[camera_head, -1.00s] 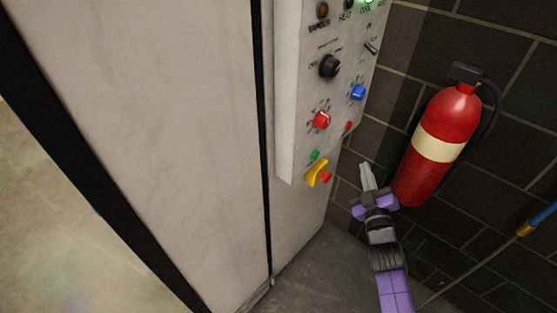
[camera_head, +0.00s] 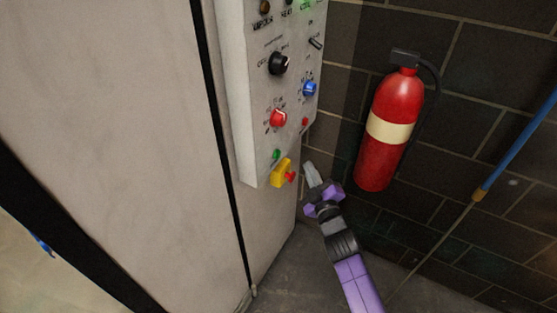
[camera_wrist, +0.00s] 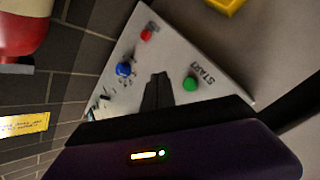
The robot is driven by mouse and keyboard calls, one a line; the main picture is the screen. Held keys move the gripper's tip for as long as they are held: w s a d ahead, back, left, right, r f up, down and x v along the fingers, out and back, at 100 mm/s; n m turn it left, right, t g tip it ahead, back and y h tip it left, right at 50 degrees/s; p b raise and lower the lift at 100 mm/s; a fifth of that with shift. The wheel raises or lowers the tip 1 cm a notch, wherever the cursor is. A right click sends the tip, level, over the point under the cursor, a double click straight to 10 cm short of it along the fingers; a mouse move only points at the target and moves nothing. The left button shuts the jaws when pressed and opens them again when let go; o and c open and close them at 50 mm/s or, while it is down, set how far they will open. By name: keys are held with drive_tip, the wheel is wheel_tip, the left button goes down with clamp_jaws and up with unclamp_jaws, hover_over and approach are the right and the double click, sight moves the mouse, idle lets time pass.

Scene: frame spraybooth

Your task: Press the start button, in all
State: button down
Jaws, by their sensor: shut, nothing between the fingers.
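The start button is a small green button (camera_head: 276,154) low on the white control panel (camera_head: 246,120) in the head view. In the wrist view the green button (camera_wrist: 190,84) has the word START printed beside it. My gripper (camera_head: 309,169) is shut and empty, to the right of the panel's lower end and a little below the button in the head view. In the wrist view my dark fingers (camera_wrist: 158,90) point at the panel, left of the green button. I see no contact between fingers and button.
A yellow piece with a red knob (camera_head: 282,173) sits just below the green button. A red knob (camera_head: 278,118), a blue knob (camera_head: 309,89) and a black knob (camera_head: 278,63) are higher up. A fire extinguisher (camera_head: 390,130) hangs on the dark brick wall to the right.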

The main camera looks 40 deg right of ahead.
sight(277, 154)
drive_tip(key=w+a+b, duration=0.2)
drive_tip(key=w+b, duration=0.4)
drive_tip(key=b, duration=0.3)
drive_tip(key=shift+w, duration=0.2)
drive_tip(key=shift+a, duration=0.1)
drive_tip(key=shift+w+b, duration=0.1)
drive_tip(key=shift+b, duration=0.25)
idle(1.5)
drive_tip(key=shift+w+a+b, duration=0.15)
drive_tip(key=shift+w+b, duration=0.15)
drive_tip(key=shift+b, duration=0.05)
drive_tip(key=shift+w+a+b, duration=0.15)
drive_tip(key=shift+w+b, duration=0.3)
drive_tip(key=shift+b, duration=0.05)
idle(0.9)
drive_tip(key=shift+s+d+p, duration=0.3)
drive_tip(key=shift+s+p, duration=0.55)
drive_tip(key=shift+p, duration=0.15)
